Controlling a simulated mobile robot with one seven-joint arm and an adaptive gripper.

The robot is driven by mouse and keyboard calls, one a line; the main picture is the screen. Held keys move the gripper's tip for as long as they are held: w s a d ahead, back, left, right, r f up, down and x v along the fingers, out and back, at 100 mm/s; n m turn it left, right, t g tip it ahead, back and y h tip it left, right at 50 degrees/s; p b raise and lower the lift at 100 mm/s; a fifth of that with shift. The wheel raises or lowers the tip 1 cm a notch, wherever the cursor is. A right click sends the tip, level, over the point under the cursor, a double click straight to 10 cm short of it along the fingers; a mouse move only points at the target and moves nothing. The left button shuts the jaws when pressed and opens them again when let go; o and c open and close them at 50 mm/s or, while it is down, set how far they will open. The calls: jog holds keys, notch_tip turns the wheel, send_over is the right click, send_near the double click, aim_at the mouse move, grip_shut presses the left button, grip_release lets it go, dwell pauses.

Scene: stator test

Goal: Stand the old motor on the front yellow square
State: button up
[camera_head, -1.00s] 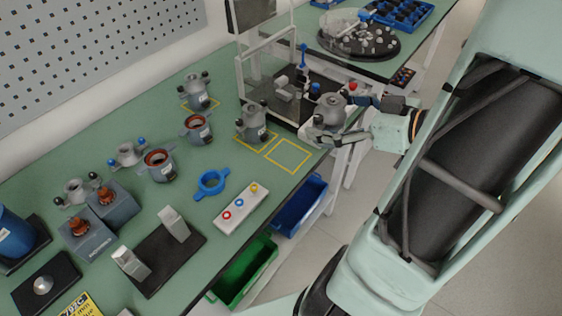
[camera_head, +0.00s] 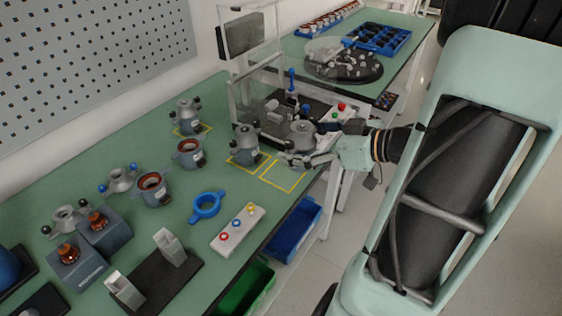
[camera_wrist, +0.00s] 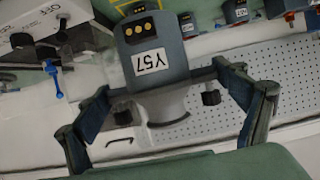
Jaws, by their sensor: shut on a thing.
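My gripper (camera_head: 308,150) is shut on a grey motor (camera_head: 301,134). In the wrist view the motor (camera_wrist: 154,50) carries a label reading Y57 and lies between my two fingers (camera_wrist: 165,82); it appears upside down there. In the head view it looks upright, at the back right side of the front yellow square (camera_head: 281,186). My gripper hides part of that square, and the visible part is bare. I cannot tell whether the motor touches the bench. Another grey motor (camera_head: 245,144) stands on the middle yellow square, and a third (camera_head: 187,116) on the rear one.
A clear-walled test stand (camera_head: 262,100) is close behind the held motor. A button panel (camera_head: 238,230), a blue ring (camera_head: 206,205) and an open housing (camera_head: 190,155) stand on the green bench. Blue (camera_head: 295,232) and green (camera_head: 245,290) bins hang beyond its front edge.

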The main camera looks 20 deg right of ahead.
jog(key=shift+w+a+f+b, duration=0.35)
jog(key=shift+w+f+b, duration=0.2)
jog(key=shift+w+f, duration=0.85)
jog(key=shift+w+a+f+b, duration=0.5)
jog(key=shift+w+f, duration=0.4)
jog(key=shift+f, duration=0.95)
jog(key=shift+w+a+f+b, duration=0.25)
jog(key=shift+w+f+b, duration=0.4)
jog(key=shift+w+f, duration=0.75)
jog(key=shift+s+f, duration=0.25)
jog(key=shift+f, duration=0.1)
jog(key=o, duration=1.6)
jog(key=shift+f, duration=0.1)
jog(key=shift+c, duration=0.2)
jog(key=shift+o, duration=0.8)
jog(key=shift+r, duration=0.25)
jog(key=p+v, duration=0.2)
jog(key=v, duration=1)
